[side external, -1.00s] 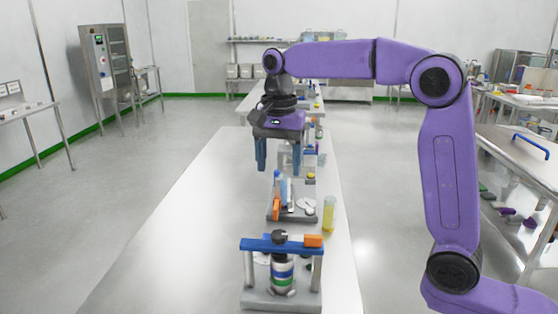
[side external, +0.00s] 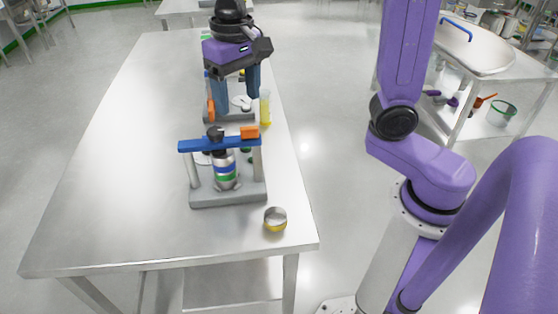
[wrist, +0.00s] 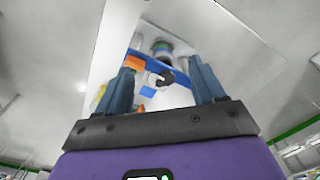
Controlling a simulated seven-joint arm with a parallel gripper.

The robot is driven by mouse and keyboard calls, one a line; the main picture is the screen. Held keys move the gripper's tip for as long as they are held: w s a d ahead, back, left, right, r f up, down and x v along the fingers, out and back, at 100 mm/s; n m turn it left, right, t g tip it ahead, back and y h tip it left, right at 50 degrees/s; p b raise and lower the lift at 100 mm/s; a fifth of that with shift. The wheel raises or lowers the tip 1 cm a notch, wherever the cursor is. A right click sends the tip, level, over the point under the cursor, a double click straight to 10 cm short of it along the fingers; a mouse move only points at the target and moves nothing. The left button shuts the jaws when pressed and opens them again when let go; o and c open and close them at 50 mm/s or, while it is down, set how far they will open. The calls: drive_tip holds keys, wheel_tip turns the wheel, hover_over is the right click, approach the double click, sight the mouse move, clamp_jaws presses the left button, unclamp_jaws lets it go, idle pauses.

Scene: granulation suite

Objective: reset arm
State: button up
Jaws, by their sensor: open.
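My gripper (side external: 236,88) hangs above the far part of the steel table (side external: 110,150), fingers pointing down, open with nothing between them. In the wrist view my gripper (wrist: 163,90) shows its two blue fingers spread apart. A grey stand with a blue crossbar (side external: 219,145) is on the table, nearer the camera than my gripper. A bottle with green and blue bands (side external: 225,172) stands upright in it, a black cap above. In the wrist view the blue crossbar (wrist: 150,68) shows beyond the fingers, with the bottle partly hidden.
An orange block (side external: 250,132) sits on the crossbar's right end. A yellow tube (side external: 265,108) stands behind the stand. A small round yellow-rimmed cup (side external: 275,218) is near the table's right edge. The left part of the table is clear.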

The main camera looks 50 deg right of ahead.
drive_tip(key=s+d+f+n, duration=0.2)
drive_tip(key=s+n, duration=0.2)
drive_tip(key=s, duration=0.3)
drive_tip(key=s+d+f+n, duration=0.3)
drive_tip(key=s+n, duration=0.2)
drive_tip(key=s, duration=0.2)
drive_tip(key=s+d+f+n, duration=0.3)
drive_tip(key=s+n, duration=0.2)
drive_tip(key=s, duration=0.2)
drive_tip(key=shift+d+f, duration=0.2)
drive_tip(key=shift+f, duration=0.05)
